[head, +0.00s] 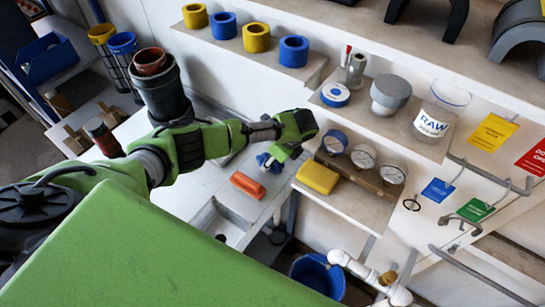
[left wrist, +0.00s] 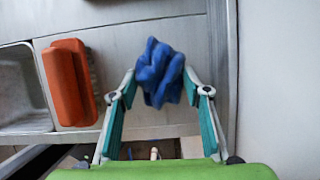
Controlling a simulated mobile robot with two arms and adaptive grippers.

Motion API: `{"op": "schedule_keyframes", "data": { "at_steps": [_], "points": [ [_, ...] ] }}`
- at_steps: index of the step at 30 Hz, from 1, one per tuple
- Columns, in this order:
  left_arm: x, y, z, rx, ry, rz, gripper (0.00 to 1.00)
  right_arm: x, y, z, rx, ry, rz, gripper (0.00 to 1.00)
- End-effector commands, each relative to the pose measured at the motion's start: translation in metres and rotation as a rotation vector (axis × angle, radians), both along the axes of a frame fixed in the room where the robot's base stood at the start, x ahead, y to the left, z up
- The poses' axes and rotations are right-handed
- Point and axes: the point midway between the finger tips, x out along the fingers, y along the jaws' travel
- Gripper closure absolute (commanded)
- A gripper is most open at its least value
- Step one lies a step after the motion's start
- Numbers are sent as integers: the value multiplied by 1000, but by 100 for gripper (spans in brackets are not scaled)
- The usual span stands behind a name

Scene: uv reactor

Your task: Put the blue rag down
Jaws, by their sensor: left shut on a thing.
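The blue rag (left wrist: 160,72) is bunched up between the fingertips of my left gripper (left wrist: 160,80) in the left wrist view. In the head view my left gripper (head: 272,158) points down and is shut on the rag (head: 264,162), which is partly hidden by the fingers. The rag is over the light grey counter (left wrist: 130,35); I cannot tell whether it touches the surface. My right gripper is not in view.
An orange block (head: 247,185) lies on the counter beside the rag, next to a sink (head: 215,218). A blue bucket (head: 318,274) stands below.

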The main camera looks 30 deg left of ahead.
Motion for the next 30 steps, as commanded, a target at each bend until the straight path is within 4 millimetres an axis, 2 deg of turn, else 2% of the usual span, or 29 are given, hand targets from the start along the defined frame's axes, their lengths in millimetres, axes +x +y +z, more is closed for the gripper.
{"op": "schedule_keyframes", "data": {
  "at_steps": [1, 9, 10, 11, 12, 21, 26, 30],
  "points": [
    [1, -1, 3, 0, 1, 0, 73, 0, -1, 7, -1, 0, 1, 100],
    [1, 0, -1, 0, 0, 0, 73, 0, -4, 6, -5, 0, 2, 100],
    [1, 0, -1, 0, 0, 0, 51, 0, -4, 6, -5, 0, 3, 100],
    [1, 0, -1, 0, 0, 0, 43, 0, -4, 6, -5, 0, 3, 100],
    [1, 0, -1, 0, 0, 0, 40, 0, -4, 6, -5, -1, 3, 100],
    [1, 0, -1, 0, 1, 0, 40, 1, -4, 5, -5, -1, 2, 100],
    [1, 0, -8, 1, 0, -1, 40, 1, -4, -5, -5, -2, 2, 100],
    [1, -9, 14, -3, -3, -2, 40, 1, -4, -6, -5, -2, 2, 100]
  ]
}}
